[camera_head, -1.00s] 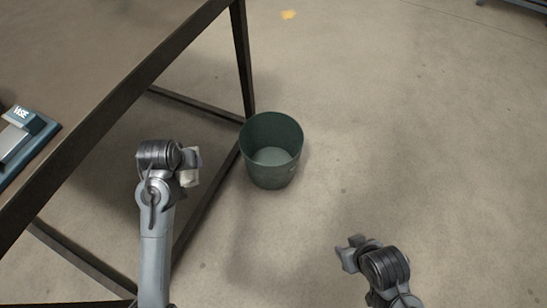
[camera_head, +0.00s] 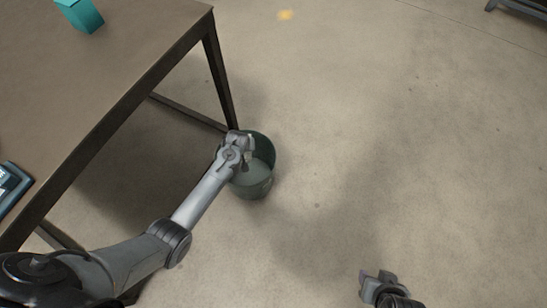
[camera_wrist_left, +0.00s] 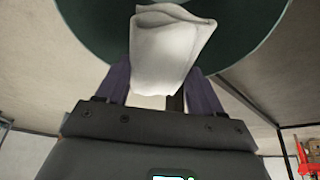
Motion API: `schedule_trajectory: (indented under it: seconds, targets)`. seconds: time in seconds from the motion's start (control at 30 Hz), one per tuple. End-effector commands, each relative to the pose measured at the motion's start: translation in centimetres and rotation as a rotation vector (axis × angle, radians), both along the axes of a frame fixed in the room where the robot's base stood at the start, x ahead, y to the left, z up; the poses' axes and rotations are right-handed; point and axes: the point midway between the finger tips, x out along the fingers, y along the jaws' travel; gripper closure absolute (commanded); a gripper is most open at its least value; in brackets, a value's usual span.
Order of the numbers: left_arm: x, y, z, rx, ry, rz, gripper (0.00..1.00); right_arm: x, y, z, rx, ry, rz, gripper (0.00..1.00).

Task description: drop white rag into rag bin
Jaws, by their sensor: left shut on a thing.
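The white rag (camera_wrist_left: 168,48) is pinched between the fingers of my left gripper (camera_wrist_left: 160,90) in the left wrist view. The dark green rag bin (camera_head: 255,188) stands on the floor by the table leg. My left gripper (camera_head: 245,143) is over the far left part of its opening in the head view and hides part of the rim. The bin also fills the top of the left wrist view (camera_wrist_left: 90,25), behind the rag. My right gripper (camera_head: 377,280) is low at the right, away from the bin; its jaws are too small to read.
A brown-topped table (camera_head: 120,60) with dark legs is at the left, its corner leg close to the bin. A teal box (camera_head: 80,14) and a blue vise (camera_head: 10,188) are on it. The floor to the right is clear.

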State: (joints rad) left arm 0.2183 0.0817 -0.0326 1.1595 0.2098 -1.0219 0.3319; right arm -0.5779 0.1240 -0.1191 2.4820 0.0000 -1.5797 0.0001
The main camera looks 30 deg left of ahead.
Motion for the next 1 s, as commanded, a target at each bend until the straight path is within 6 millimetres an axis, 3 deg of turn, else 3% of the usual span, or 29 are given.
schedule_trajectory:
  seconds: [0.03, 0.1, 0.3, 1.0]
  targets:
    - [-0.6, 0.4, 0.8, 0.001, 0.003, 0.005, 0.62, 0.1, 0.1, 1.4, 0.001, -0.001, -0.001, 0.57]
    - [-0.8, 0.6, 1.2, 0.001, 0.002, 0.006, 0.62, 0.1, 0.1, 2.0, 0.004, -0.001, -0.002, 0.57]
    - [-1.1, 0.7, 1.4, 0.001, 0.000, 0.006, 0.62, -0.2, 0.3, 2.2, 0.009, 0.005, -0.003, 0.57]
    - [-1.1, 0.6, -4.1, 0.001, -0.001, 0.004, 0.62, -0.1, 0.0, -4.0, -0.002, 0.007, 0.002, 0.57]
